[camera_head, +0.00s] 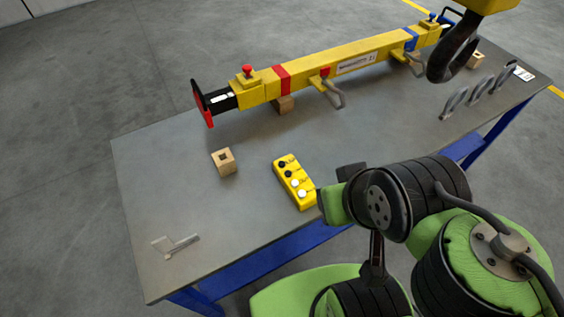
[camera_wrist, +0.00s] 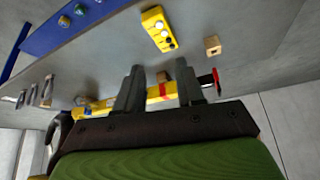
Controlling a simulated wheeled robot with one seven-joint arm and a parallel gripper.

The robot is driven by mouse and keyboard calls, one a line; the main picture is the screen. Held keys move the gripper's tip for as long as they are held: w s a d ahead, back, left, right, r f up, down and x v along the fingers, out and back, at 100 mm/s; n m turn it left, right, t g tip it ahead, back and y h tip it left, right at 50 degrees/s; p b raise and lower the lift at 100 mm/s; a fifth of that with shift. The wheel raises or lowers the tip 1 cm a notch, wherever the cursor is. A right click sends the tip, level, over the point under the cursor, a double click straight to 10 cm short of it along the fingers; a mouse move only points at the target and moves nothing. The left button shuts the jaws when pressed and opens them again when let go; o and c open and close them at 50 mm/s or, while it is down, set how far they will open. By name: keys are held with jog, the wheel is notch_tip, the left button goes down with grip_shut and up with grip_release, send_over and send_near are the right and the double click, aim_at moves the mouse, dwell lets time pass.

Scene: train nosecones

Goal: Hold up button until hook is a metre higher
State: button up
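A yellow button box (camera_head: 287,168) lies on the grey table, near its front edge. It has a row of black and white buttons; their markings are too small to read, so I cannot tell which is up. It also shows in the wrist view (camera_wrist: 150,19), beyond my fingers. A large dark hook (camera_head: 455,53) hangs from a yellow block (camera_head: 487,4) at the top right, in front of the yellow beam. My gripper (camera_wrist: 160,66) is open and empty, its two dark fingers apart and clear of the button box. In the head view my arm hides most of it.
A yellow lifting beam (camera_head: 330,70) with red and blue bands lies along the table's far side. Wooden blocks (camera_head: 224,161), several grey shackles (camera_head: 480,97) and a metal bracket (camera_head: 176,244) are on the table (camera_head: 140,200). The table's left part is mostly clear.

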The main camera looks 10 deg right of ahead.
grip_shut()
dwell(1.5)
